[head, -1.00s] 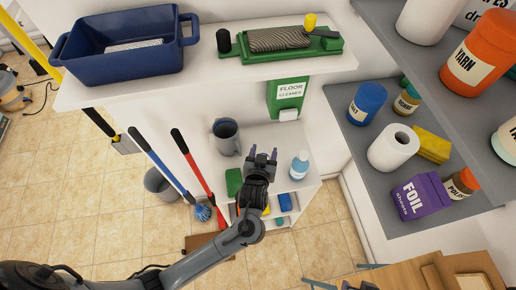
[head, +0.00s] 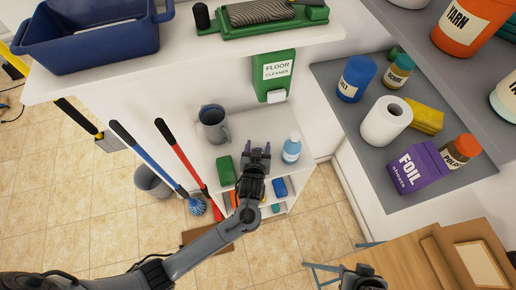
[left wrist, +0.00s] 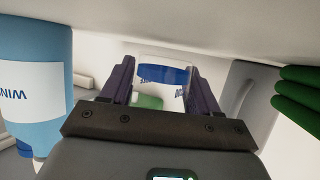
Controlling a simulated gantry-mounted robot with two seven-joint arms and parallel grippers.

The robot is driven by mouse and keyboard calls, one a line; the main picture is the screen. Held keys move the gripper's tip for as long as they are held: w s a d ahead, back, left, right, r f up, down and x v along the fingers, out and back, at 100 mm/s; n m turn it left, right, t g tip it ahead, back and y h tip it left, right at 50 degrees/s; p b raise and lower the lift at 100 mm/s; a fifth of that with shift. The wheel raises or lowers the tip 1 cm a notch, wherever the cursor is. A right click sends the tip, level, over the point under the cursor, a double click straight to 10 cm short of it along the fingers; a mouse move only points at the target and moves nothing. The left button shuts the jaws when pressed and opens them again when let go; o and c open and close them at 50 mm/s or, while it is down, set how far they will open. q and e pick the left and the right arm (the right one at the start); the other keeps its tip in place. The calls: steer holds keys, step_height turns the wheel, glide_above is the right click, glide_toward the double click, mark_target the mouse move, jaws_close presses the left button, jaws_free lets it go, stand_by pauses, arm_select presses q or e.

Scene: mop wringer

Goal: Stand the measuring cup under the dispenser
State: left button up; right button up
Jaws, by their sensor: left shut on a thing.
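The measuring cup (left wrist: 160,73) is clear with blue print. It sits between the two fingers of my left gripper (left wrist: 155,82) in the left wrist view. In the head view my left gripper (head: 255,152) is shut on it, over the low white shelf unit (head: 262,130), but the clear cup can barely be made out there. The green floor cleaner dispenser (head: 277,72) is on the wall behind, with a white spout (head: 275,96) at its bottom. The gripper is in front of the spout and a little left of it. A dark part of my right arm (head: 362,278) shows at the bottom edge.
A grey jug (head: 213,123) stands on the shelf unit left of the gripper. A blue spray bottle (head: 291,147) stands close on its right. A green block (head: 224,169) lies at the front left. Red and blue handles (head: 188,165) lean at the left.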

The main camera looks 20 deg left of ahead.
arm_select(q)
steer(key=shift+f, duration=0.45)
steer(key=shift+f, duration=0.15)
steer(key=o, duration=1)
steer(key=shift+r, duration=0.25)
steer(key=shift+o, duration=0.2)
steer(key=v, duration=1.2)
steer(key=shift+f+p, duration=0.2)
steer(key=shift+p, duration=0.2)
